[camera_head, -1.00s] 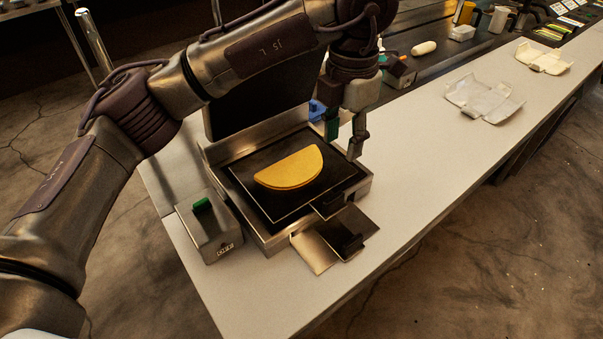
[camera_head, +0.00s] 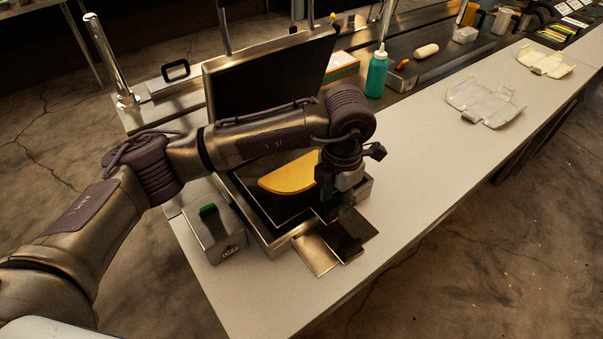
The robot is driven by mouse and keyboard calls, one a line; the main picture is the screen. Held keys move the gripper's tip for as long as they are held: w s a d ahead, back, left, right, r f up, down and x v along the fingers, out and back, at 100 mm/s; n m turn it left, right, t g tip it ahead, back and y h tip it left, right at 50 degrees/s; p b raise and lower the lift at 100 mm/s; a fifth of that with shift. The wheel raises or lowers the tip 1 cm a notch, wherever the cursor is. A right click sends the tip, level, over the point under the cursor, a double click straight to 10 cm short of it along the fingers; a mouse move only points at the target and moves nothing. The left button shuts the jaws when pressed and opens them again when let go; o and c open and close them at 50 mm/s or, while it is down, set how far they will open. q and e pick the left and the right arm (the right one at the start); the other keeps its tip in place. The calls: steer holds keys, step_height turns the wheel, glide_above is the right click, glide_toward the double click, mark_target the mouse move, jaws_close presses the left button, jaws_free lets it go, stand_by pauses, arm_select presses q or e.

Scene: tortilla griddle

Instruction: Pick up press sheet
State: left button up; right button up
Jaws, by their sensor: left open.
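The press sheet, a thin metal plate (camera_head: 315,256) with a black handle (camera_head: 347,245), lies at the front right edge of the griddle press. My left gripper (camera_head: 336,208) is open, pointing down just above and behind the handle. The gap between its fingers and the handle is hard to judge. The griddle (camera_head: 264,222) has its dark lid (camera_head: 268,78) raised. A folded yellow tortilla (camera_head: 290,174) lies on the griddle, partly hidden by my left arm and gripper. My right gripper is not in view.
A metal box with a green button (camera_head: 215,235) stands left of the griddle. A teal bottle (camera_head: 377,76) stands behind.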

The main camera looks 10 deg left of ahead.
arm_select(q)
steer(key=shift+f, duration=0.75)
jaws_close()
steer(key=shift+r, duration=0.1)
